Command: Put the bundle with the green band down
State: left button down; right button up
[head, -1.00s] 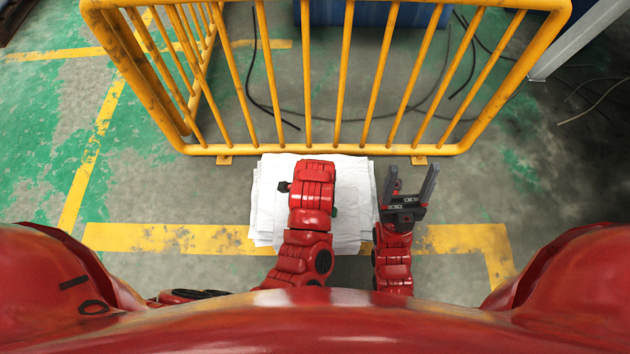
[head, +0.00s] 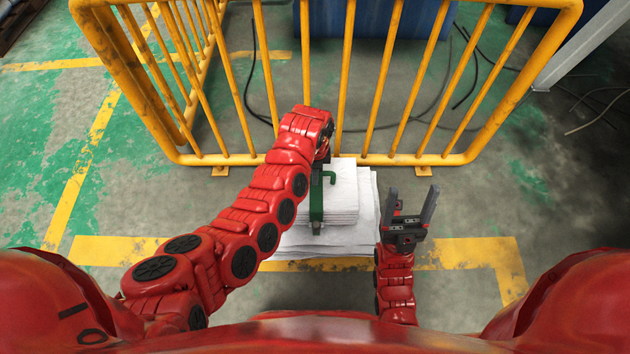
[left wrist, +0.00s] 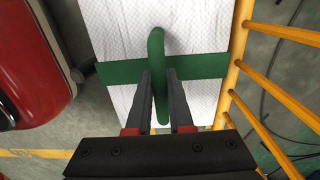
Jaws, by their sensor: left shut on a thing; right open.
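The white bundle (head: 343,188) with the green band (head: 316,205) is in front of my base in the head view, above a wider white pile (head: 330,245). I cannot tell whether it touches the pile. In the left wrist view the bundle (left wrist: 115,35) has the green band (left wrist: 208,66) across it and a green loop handle (left wrist: 156,42) on top. My left gripper (left wrist: 160,88) is shut on this handle; my arm partly hides it in the head view. My right gripper (head: 410,200) is open and empty, right of the pile, fingers pointing away from me.
A yellow railing (head: 400,160) stands just beyond the pile, its lower rail close to the bundle. Yellow floor lines (head: 470,250) run past the pile. Dark cables (head: 480,75) lie behind the railing. The floor (head: 540,215) to the right is clear.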

aim_at(316, 188)
pick_arm(q)
jog(key=shift+w, duration=0.25)
jog(key=shift+w+f+b, duration=0.1)
jog(key=shift+f+b, duration=0.1)
jog(key=shift+b, duration=0.1)
notch_tip(316, 188, down, 3)
jog(key=shift+f+b, duration=0.1)
jog(key=shift+b, duration=0.9)
jog(key=c, duration=0.8)
grip_release()
